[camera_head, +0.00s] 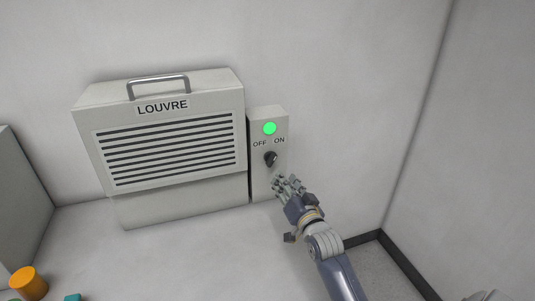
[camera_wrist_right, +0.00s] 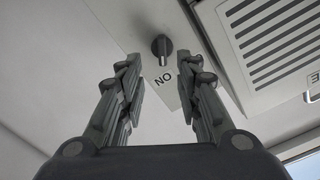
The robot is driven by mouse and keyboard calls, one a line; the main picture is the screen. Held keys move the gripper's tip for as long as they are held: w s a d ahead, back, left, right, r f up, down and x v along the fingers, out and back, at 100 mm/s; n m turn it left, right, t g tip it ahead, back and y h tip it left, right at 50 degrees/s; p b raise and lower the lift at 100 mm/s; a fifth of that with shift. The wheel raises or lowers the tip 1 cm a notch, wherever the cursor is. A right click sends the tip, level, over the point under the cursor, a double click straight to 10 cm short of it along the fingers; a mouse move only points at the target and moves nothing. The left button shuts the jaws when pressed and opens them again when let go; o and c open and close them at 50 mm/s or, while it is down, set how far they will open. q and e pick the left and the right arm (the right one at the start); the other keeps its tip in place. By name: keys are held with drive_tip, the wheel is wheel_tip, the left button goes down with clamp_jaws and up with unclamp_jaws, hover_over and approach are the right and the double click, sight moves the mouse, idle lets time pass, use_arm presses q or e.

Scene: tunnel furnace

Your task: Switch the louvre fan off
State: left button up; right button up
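The louvre fan (camera_head: 170,145) is a pale grey box with dark slats, a top handle and a LOUVRE label. Beside it on the right is a switch box (camera_head: 262,185) with OFF and ON labels. Its round lamp (camera_head: 269,128) glows green. The dark knob (camera_head: 270,158) below seems tilted toward ON. My right gripper (camera_head: 288,184) is just below and to the right of the knob, apart from it. In the right wrist view its fingers (camera_wrist_right: 157,76) are spread and empty, with the knob (camera_wrist_right: 161,46) beyond the fingertips. My left gripper is not seen.
The fan and switch box stand against a white wall on a pale surface. An orange cylinder (camera_head: 28,283) and a teal object (camera_head: 72,297) sit at the lower left. A grey box (camera_head: 20,200) is at the left edge. The wall right of the switch box is clear.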

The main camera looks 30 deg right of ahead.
sight(273, 161)
drive_tip(key=x, duration=0.3)
drive_tip(key=r+p+x, duration=0.1)
drive_tip(key=x, duration=0.1)
drive_tip(key=shift+w+d+r, duration=0.15)
drive_tip(key=shift+w+d, duration=0.05)
drive_tip(key=shift+w, duration=0.15)
drive_tip(key=p+x, duration=0.1)
drive_tip(key=x, duration=0.1)
drive_tip(key=shift+w, duration=0.4)
drive_tip(key=shift+x, duration=1.05)
drive_tip(key=shift+d+f, duration=0.1)
drive_tip(key=shift+f, duration=0.15)
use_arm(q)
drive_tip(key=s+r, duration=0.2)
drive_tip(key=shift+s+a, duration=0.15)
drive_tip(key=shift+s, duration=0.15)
use_arm(e)
drive_tip(key=shift+s, duration=0.1)
clamp_jaws()
